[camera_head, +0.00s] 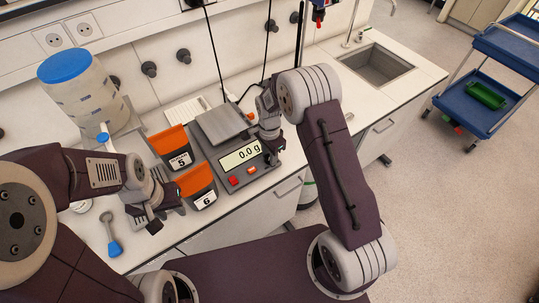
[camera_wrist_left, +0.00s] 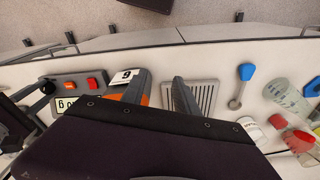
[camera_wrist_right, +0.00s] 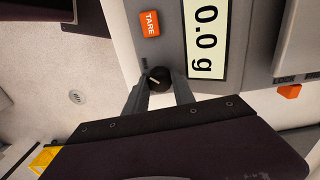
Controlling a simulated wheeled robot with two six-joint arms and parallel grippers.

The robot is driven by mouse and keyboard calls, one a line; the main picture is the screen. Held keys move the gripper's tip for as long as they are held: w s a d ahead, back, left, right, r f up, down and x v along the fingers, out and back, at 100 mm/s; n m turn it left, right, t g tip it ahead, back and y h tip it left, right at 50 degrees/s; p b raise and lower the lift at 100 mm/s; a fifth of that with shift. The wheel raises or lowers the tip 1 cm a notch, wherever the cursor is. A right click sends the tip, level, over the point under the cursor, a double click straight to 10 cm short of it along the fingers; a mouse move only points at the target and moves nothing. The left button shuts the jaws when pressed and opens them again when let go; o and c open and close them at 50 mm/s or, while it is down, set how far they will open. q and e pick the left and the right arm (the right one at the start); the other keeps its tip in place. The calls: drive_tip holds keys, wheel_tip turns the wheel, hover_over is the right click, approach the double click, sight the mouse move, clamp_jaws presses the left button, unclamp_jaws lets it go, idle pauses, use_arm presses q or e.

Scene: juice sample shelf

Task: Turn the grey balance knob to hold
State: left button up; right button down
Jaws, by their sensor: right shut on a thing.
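The balance (camera_head: 247,165) stands on the bench, its display (camera_head: 240,153) reading 0.0 g. Its balance knob (camera_wrist_right: 159,79) shows in the right wrist view as a dark round knob with a pale pointer line, at the front panel's corner beside the display. My right gripper (camera_wrist_right: 159,92) is shut on the knob, one finger on each side. In the head view my right gripper (camera_head: 272,150) is at the balance's right front corner and hides the knob. My left gripper (camera_wrist_left: 160,88) is open and empty, fingers apart; in the head view it (camera_head: 150,212) is left of bin 6.
Orange bins 5 (camera_head: 172,145) and 6 (camera_head: 197,185) stand left of the balance. A blue-lidded jug (camera_head: 80,90) stands behind my left arm. A blue-handled spoon (camera_head: 112,240) lies near the front edge. A sink (camera_head: 376,64) is at the right.

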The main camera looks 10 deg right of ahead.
drive_tip(key=shift+w+r+m, duration=0.1)
drive_tip(key=shift+m, duration=0.4)
drive_tip(key=c, duration=1.1)
unclamp_jaws()
drive_tip(key=shift+o, duration=0.2)
wheel_tip(320, 180, up, 9)
drive_tip(key=b, duration=0.1)
drive_tip(key=shift+b, duration=0.3)
